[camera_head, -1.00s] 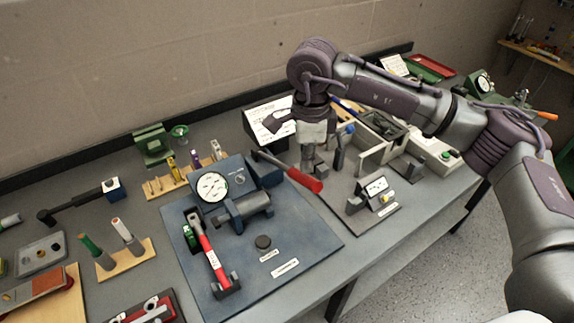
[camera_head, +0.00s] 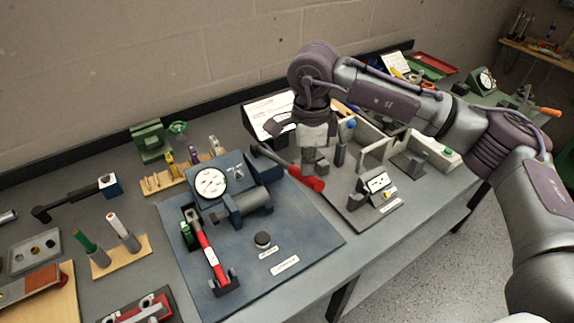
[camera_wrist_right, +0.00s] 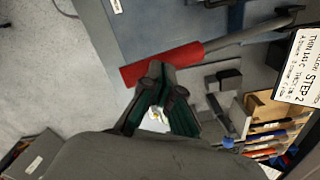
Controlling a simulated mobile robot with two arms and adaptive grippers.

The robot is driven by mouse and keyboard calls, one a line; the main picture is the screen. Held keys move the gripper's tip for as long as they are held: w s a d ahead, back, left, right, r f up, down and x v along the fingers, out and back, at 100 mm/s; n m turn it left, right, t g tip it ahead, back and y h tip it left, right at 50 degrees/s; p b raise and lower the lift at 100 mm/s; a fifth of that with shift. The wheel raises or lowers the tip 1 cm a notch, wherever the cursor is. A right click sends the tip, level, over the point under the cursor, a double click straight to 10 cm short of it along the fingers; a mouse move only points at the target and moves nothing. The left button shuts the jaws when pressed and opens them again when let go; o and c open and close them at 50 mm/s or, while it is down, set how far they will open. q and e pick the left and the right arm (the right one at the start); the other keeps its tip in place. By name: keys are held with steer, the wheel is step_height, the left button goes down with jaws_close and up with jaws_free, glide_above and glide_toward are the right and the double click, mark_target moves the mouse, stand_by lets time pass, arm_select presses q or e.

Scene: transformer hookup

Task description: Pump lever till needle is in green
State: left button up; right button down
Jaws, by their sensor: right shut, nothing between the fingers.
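The pump lever (camera_head: 272,158) has a dark rod and a red handle (camera_head: 308,179) and rises from the blue pump unit (camera_head: 238,205). A round white gauge (camera_head: 211,183) sits on that unit. Its needle is too small to read. My right gripper (camera_head: 314,166) points down at the red handle and partly covers it. In the right wrist view the shut fingertips (camera_wrist_right: 160,72) are at the edge of the red handle (camera_wrist_right: 165,64), not around it. I cannot tell if they touch. My left gripper is not in view.
A second red-handled tool (camera_head: 208,250) lies on the blue board (camera_head: 312,236), with a black knob (camera_head: 262,239) beside it. Wooden racks stand to the left. The board's right front is clear.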

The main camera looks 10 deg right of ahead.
step_height(320, 180, down, 10)
steer(key=r+b, duration=0.1)
steer(key=b, duration=0.7)
step_height(320, 180, up, 12)
steer(key=p, duration=0.6)
steer(key=shift+w+f+p, duration=0.15)
steer(key=shift+p, duration=0.25)
steer(key=shift+f, duration=0.1)
step_height(320, 180, down, 12)
steer(key=b, duration=1.1)
step_height(320, 180, up, 12)
steer(key=p, duration=0.8)
steer(key=shift+a, duration=0.1)
